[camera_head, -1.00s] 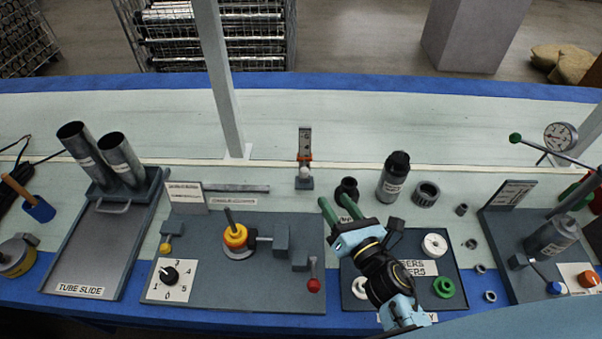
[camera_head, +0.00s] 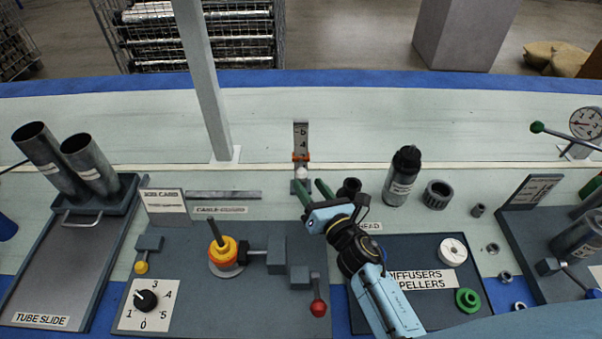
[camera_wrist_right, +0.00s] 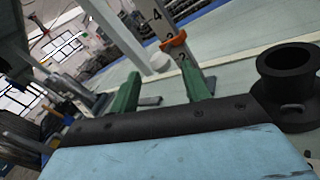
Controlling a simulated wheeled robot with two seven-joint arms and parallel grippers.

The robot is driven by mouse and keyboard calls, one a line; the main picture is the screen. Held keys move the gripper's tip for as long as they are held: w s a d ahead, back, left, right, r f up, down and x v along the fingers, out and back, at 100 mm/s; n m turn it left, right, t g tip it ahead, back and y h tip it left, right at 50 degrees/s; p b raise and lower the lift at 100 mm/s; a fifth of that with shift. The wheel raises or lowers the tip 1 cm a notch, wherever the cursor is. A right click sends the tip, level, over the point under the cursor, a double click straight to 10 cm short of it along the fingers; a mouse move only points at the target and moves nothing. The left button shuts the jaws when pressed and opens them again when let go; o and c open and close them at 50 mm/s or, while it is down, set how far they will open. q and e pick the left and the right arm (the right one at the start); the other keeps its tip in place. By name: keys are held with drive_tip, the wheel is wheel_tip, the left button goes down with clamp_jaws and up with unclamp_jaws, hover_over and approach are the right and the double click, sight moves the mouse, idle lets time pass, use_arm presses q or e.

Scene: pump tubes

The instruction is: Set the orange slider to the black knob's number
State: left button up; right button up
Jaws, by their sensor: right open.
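The orange slider (camera_head: 301,157) sits on an upright numbered scale (camera_head: 301,138) at the middle back of the bench. The numbers 4 and 6 show above it, and a white knob (camera_head: 302,173) is just below it. In the right wrist view the orange slider (camera_wrist_right: 173,41) is ahead, between 4 and a lower number. The black knob (camera_head: 146,300) is on a white dial at the lower left, its pointer seeming to aim up-left, between 1 and 3. My right gripper (camera_head: 311,190) is open, its green fingers just in front of the scale and apart from the slider. My left gripper is out of view.
A black flanged ring (camera_head: 348,189) stands right of my right gripper. A dark bottle (camera_head: 402,176) and a grey ring (camera_head: 437,194) are further right. A grey post (camera_head: 205,85) rises to the left. The bench behind the scale is clear.

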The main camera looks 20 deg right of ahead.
sight(304, 178)
drive_tip(key=w, duration=0.4)
drive_tip(key=shift+w+a, duration=0.15)
drive_tip(key=shift+a, duration=0.25)
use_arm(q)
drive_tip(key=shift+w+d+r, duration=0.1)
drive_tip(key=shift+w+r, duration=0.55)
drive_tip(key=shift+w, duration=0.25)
use_arm(e)
drive_tip(key=shift+w+a, duration=0.1)
drive_tip(key=shift+w, duration=0.45)
drive_tip(key=shift+c, duration=0.5)
drive_tip(key=c, duration=0.5)
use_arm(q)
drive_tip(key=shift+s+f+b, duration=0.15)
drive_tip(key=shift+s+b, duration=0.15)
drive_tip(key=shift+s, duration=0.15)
use_arm(e)
drive_tip(key=shift+a, duration=0.1)
clamp_jaws()
